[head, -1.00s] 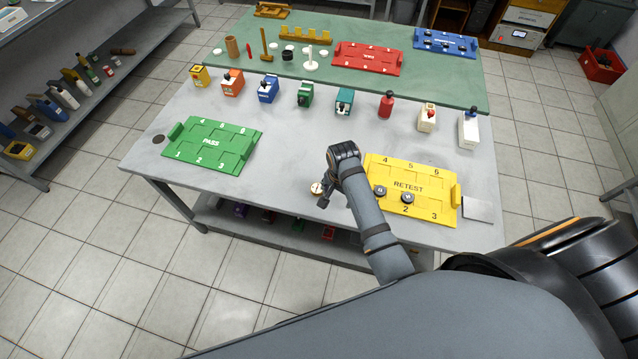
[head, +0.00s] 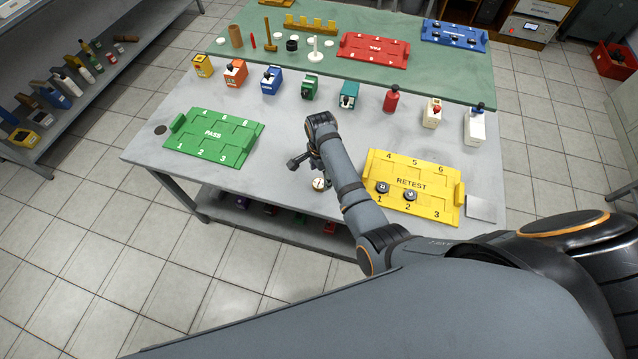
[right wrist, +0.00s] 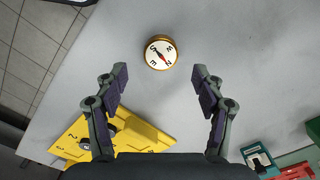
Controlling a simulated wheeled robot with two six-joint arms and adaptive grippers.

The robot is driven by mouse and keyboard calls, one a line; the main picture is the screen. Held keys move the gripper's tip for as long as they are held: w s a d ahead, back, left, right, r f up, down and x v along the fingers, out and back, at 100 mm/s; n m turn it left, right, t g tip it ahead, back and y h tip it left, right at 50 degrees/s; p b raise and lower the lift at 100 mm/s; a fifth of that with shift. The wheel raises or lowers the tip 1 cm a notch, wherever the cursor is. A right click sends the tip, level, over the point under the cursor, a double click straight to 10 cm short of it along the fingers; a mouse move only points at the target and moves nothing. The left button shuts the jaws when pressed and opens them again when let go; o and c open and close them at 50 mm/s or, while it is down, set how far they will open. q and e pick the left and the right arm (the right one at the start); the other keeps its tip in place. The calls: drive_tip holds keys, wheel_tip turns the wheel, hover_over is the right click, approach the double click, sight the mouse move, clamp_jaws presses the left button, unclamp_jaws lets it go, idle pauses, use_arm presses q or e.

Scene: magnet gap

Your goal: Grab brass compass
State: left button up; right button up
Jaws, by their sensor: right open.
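The brass compass (head: 319,184) is a small round disc with a brass rim and a white dial. It lies on the grey table top near its front edge. It also shows in the right wrist view (right wrist: 160,52), with a red needle and letters on the dial. My right gripper (head: 296,162) is just beyond the compass in the head view, above the table. In the right wrist view my right gripper (right wrist: 160,80) is open and empty, and the compass lies ahead of the gap between its fingertips, not between them. My left gripper is not in view.
A yellow RETEST tray (head: 436,187) with two dark discs lies to the right. A green PASS tray (head: 190,137) lies to the left. Several coloured bottles and boxes, such as a red bottle (head: 391,99), stand in a row behind. The table between the trays is mostly clear.

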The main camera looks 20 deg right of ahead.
sight(319, 183)
drive_tip(key=f, duration=0.4)
drive_tip(key=shift+a, duration=0.25)
drive_tip(key=c, duration=1.2)
